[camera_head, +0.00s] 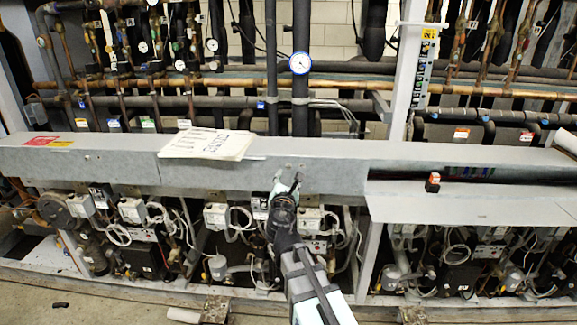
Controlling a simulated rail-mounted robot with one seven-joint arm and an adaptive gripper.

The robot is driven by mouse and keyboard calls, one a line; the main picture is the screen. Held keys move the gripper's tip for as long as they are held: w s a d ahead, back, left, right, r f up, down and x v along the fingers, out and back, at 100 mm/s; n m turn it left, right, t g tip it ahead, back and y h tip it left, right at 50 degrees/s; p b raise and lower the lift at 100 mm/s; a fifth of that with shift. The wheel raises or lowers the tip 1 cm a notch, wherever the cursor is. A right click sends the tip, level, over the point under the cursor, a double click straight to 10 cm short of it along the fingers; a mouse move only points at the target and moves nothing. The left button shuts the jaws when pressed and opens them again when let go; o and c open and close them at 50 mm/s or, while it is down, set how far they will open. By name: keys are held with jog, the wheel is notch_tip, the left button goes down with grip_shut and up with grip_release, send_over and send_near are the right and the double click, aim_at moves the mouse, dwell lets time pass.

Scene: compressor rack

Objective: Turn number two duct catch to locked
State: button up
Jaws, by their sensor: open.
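The long grey metal duct (90,155) runs across the rack at mid-height. My gripper (287,180) is at the front face of the duct, near the middle of the picture, with its fingers toward the duct. It is open, and I see nothing held between its fingers. Small dark marks show on the duct just above my gripper, too small to tell whether they are a catch. I cannot make out which catch is number two or how it is turned. My gripper and wrist hide part of the duct's front there.
A stack of papers (207,144) lies on the duct left of my gripper. To the right the duct is open, and a small orange and black item (433,182) sits at its edge. Compressors, cables and pipes crowd below. A round gauge (300,63) stands behind.

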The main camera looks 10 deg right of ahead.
aim_at(289, 167)
jog(key=p+x, duration=0.1)
jog(key=x, duration=0.5)
grip_shut()
